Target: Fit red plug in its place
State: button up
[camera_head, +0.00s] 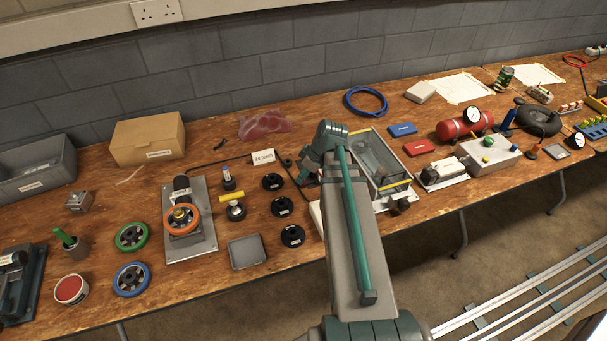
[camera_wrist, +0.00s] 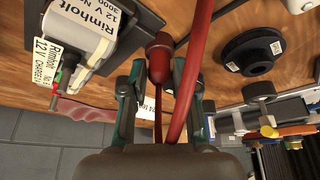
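In the wrist view the red plug (camera_wrist: 160,55) sits between the tips of my gripper (camera_wrist: 159,78), whose fingers are close on both sides of it. The gripper looks shut on it, with the plug's nose pointing away from my palm. A red cable (camera_wrist: 197,60) loops back beside the right finger. Left of the plug is a white unit (camera_wrist: 80,30) labelled Rimholt 12 V on a black base, with a red and a green-tipped part at its lower end. The plug's place cannot be made out.
Black discs (camera_head: 282,208) lie on the wooden bench left of my arm; one shows in the wrist view (camera_wrist: 252,50). An orange handwheel on a plate (camera_head: 180,218) stands further left. A clear box (camera_head: 375,160) and a red cylinder (camera_head: 465,124) are to the right.

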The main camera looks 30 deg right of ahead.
jog(key=shift+o, duration=1.3)
jog(key=v, duration=1.2)
jog(key=shift+f, duration=0.2)
jog(key=x, duration=1.1)
jog(key=shift+w+a+f, duration=0.1)
jog(key=shift+w+f, duration=0.05)
jog(key=shift+f, duration=0.05)
jog(key=shift+r, duration=0.2)
